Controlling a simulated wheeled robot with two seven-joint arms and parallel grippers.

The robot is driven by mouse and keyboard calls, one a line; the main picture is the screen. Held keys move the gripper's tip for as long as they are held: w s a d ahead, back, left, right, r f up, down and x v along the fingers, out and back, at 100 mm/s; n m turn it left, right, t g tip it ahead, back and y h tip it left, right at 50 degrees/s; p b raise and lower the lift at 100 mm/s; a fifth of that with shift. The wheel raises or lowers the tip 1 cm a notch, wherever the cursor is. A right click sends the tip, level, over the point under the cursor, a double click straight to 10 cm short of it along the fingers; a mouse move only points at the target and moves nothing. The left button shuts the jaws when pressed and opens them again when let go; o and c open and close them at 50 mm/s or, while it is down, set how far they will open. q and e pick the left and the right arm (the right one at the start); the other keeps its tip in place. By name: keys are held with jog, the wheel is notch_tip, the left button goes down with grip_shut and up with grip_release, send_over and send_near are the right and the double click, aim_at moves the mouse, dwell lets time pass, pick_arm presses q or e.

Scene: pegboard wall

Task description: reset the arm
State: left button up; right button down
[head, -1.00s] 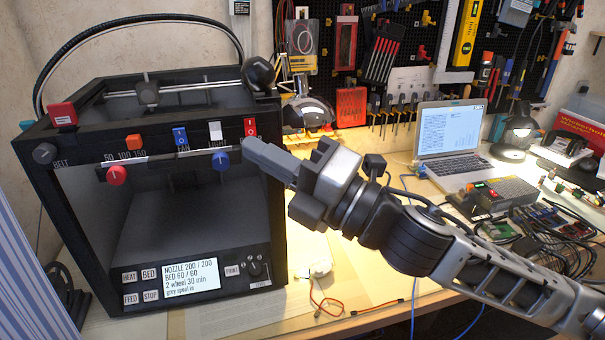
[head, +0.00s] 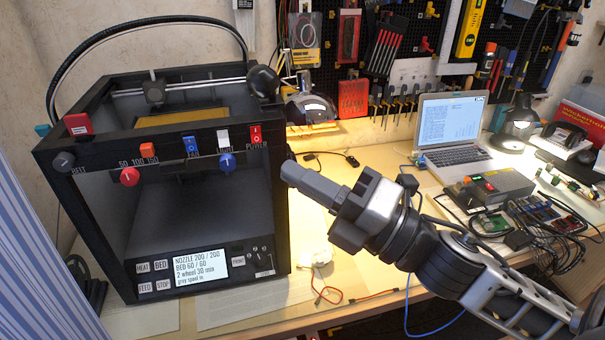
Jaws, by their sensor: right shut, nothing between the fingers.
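My right gripper (head: 289,171) is shut and empty. It hangs in the air just right of the 3D printer's front right edge, with its tip pointing left toward the printer. My right arm reaches in from the lower right. The black 3D printer (head: 45,160) stands at the left of the bench. Its top front edge carries a red power switch (head: 255,134), a blue knob (head: 227,161), a red knob (head: 130,176) and an orange slider (head: 147,149). Its screen (head: 200,269) is lit with text. My left gripper is not in view.
An open laptop (head: 452,130), a desk lamp (head: 518,125), a grey box with switches (head: 497,187) and circuit boards with cables (head: 540,213) stand on the right of the bench (head: 375,290). A pegboard with tools is behind. Some bench beside the printer is clear.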

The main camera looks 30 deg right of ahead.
jog(key=shift+f, duration=0.1)
jog(key=w+d+f+m+g+h, duration=0.15)
jog(key=f+m+h, duration=0.25)
jog(key=f+m, duration=0.55)
jog(key=d+f+m+g+h, duration=0.15)
jog(key=f+m+h, duration=0.45)
jog(key=f, duration=0.6)
jog(key=s+a+f+m+g, duration=0.1)
jog(key=s+a+f+m, duration=0.1)
jog(key=f, duration=0.3)
jog(key=s+a+f+m+g, duration=0.2)
jog(key=s+f+m, duration=0.1)
jog(key=f+m, duration=0.2)
jog(key=s+a+f+m+g+y, duration=0.1)
jog(key=s+a+f+m+g, duration=0.1)
jog(key=f, duration=0.5)
jog(key=shift+s+f+m, duration=0.1)
jog(key=shift+s+m, duration=0.65)
jog(key=shift+s, duration=0.05)
